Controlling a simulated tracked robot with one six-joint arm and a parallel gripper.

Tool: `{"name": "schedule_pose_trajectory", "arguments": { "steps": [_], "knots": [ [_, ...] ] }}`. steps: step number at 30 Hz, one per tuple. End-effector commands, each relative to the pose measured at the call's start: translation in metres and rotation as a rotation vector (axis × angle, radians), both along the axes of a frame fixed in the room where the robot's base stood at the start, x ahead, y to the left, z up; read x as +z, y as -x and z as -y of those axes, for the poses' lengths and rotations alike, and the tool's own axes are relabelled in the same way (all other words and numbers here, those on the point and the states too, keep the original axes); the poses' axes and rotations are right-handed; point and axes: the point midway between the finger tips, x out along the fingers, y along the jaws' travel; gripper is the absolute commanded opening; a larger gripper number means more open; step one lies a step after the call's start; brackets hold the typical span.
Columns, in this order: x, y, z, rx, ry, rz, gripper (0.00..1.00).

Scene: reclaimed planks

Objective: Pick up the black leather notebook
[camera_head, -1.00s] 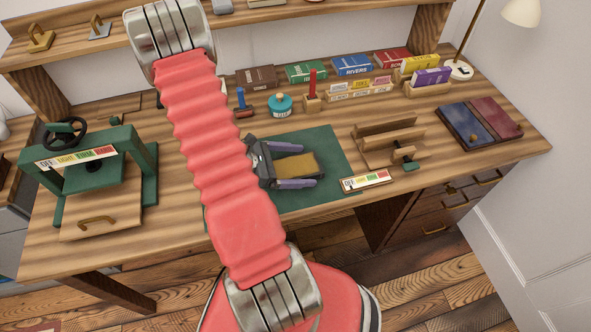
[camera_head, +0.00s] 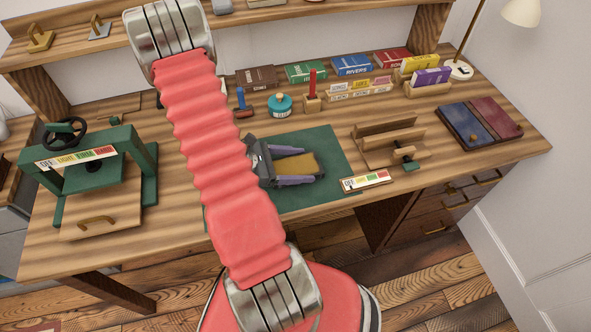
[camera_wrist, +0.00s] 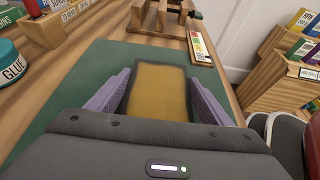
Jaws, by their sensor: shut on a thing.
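A flat rectangular book-like block (camera_head: 298,165) with a mustard-tan face and dark edges lies at the green mat. It also shows in the wrist view (camera_wrist: 160,92). It is the only thing here that may be the black leather notebook; its upper face is not black, only its border is dark. My gripper (camera_head: 294,166) has its two purple fingers along the block's long sides and is shut on it. The fingers also show in the wrist view (camera_wrist: 158,95). Whether the block touches the mat I cannot tell. My arm hides part of the bench.
The green mat (camera_head: 335,155) is clear around the block. A wooden stand (camera_head: 390,143) and a label strip (camera_head: 366,181) are to the right. Blue and maroon notebooks (camera_head: 467,124) lie far right. A glue pot (camera_head: 280,106) stands behind. A green press (camera_head: 90,165) stands left.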

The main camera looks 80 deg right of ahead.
Motion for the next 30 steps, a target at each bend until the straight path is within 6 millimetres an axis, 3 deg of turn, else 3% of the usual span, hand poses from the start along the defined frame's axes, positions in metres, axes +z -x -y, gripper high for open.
{"name": "schedule_pose_trajectory", "arguments": {
  "steps": [14, 20, 30],
  "knots": [
    [0.007, 0.0, 0.0, 0.0, 0.002, 0.001, 0.45],
    [0.025, 0.0, 0.0, 0.0, 0.003, 0.002, 0.45],
    [0.072, 0.0, 0.0, -0.001, 0.004, 0.002, 0.45]
  ]
}}
